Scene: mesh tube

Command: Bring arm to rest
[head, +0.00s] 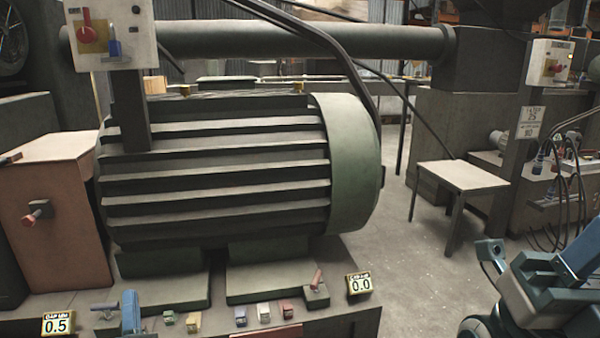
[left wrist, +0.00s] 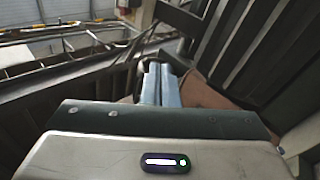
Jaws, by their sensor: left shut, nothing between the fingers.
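In the left wrist view, my left gripper (left wrist: 160,85) shows its two pale blue-grey fingers side by side. They are closed together and hold nothing. The dark edge and light housing of the gripper fill the bottom of that view. Dark ribbed surfaces and a brown surface lie beyond the fingers; I cannot tell how close they are. In the head view I cannot make out the left fingers clearly. Blue-grey linkwork shows at the lower right of the head view, but no fingertips of my right gripper can be made out there.
A brown box (head: 60,215) stands left. A small table (head: 462,178) stands right, with open floor (head: 425,260) around it.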

